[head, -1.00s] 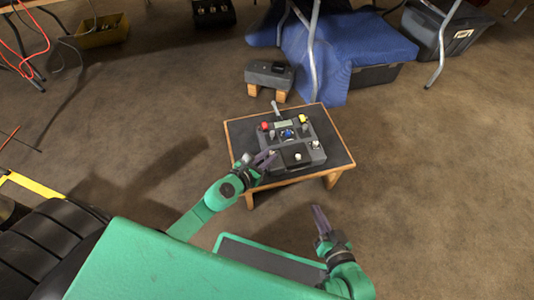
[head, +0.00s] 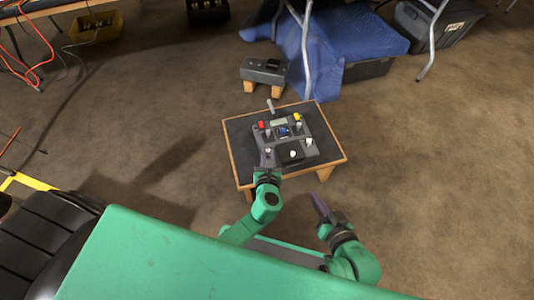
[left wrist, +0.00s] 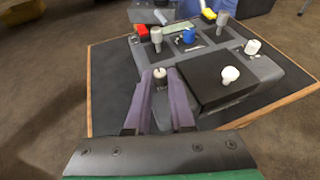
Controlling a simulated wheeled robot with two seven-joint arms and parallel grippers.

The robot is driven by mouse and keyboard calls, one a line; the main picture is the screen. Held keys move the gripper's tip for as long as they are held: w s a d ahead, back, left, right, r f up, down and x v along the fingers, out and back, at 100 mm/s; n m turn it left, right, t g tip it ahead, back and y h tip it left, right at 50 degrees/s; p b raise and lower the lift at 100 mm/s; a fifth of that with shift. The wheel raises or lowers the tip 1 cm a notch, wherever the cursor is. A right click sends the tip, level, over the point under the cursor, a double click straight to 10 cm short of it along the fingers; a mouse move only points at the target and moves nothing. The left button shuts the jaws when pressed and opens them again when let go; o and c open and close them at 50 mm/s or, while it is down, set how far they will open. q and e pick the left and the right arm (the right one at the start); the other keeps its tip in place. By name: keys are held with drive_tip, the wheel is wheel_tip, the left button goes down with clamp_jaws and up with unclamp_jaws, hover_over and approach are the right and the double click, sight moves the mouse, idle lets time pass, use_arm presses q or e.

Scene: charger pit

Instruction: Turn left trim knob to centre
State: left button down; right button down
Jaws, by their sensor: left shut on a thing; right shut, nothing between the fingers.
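The grey control box (head: 300,143) lies on a small dark-topped wooden table. In the left wrist view, a small pale-topped knob (left wrist: 159,73) at the box's near left corner sits between the purple fingers of my left gripper (left wrist: 160,85). The fingers are shut on it; its lower part is partly hidden. In the head view my left gripper (head: 268,157) reaches the box's near left side. Another white-topped knob (left wrist: 252,46) stands at the box's right side. My right gripper (head: 318,204) is shut and empty, nearer than the table and apart from the box.
The box also carries a red button (left wrist: 142,31), a blue ball (left wrist: 188,36), a black raised block (left wrist: 208,82) with a white knob (left wrist: 230,75), and several upright sticks. Bare tabletop (head: 240,141) surrounds the box. A small grey stool (head: 264,70) stands behind the table.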

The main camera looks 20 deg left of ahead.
use_arm(q)
drive_tip(key=shift+w+y, duration=0.1)
drive_tip(key=shift+y, duration=0.2)
drive_tip(key=c, duration=0.8)
unclamp_jaws()
drive_tip(key=shift+o, duration=0.2)
use_arm(e)
drive_tip(key=shift+w, duration=0.1)
use_arm(q)
drive_tip(key=shift+s+d+r, duration=0.1)
drive_tip(key=shift+s+r, duration=0.05)
drive_tip(key=shift+s, duration=0.1)
drive_tip(key=p+v, duration=0.4)
drive_tip(key=v, duration=1)
drive_tip(key=shift+p, duration=0.35)
use_arm(e)
drive_tip(key=s+d+r+g+h, duration=0.2)
drive_tip(key=d+r+g+h, duration=0.2)
drive_tip(key=d+g, duration=0.2)
drive_tip(key=d, duration=0.2)
drive_tip(key=shift+d+r+n, duration=0.15)
drive_tip(key=shift+d+n, duration=0.25)
drive_tip(key=shift+s, duration=0.1)
